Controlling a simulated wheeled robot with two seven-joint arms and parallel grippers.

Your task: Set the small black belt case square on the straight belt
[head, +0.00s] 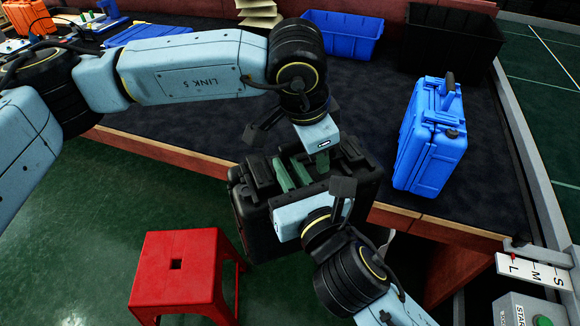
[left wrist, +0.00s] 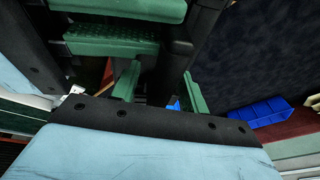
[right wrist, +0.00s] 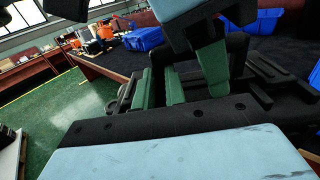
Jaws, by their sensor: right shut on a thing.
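The small black case (head: 257,215) is upright at the front edge of the dark belt surface (head: 210,113), its near side overlapping the wooden edge. My right gripper (head: 283,178) is shut on the handle at the case's top; its green fingers (right wrist: 160,88) sit close together in the right wrist view. My left gripper (head: 303,168) comes down from above beside it. In the left wrist view its fingers (left wrist: 162,88) stand apart, with a black bar between them and a gap on one side. The arms hide much of the case top, and its underside is hidden.
A blue case (head: 425,150) stands right of the black case. A blue bin (head: 343,36) and black bin (head: 450,42) are at the back. A red stool (head: 185,270) stands in front. A size sign (head: 535,270) and control box are at lower right. Dark surface is clear behind the arms.

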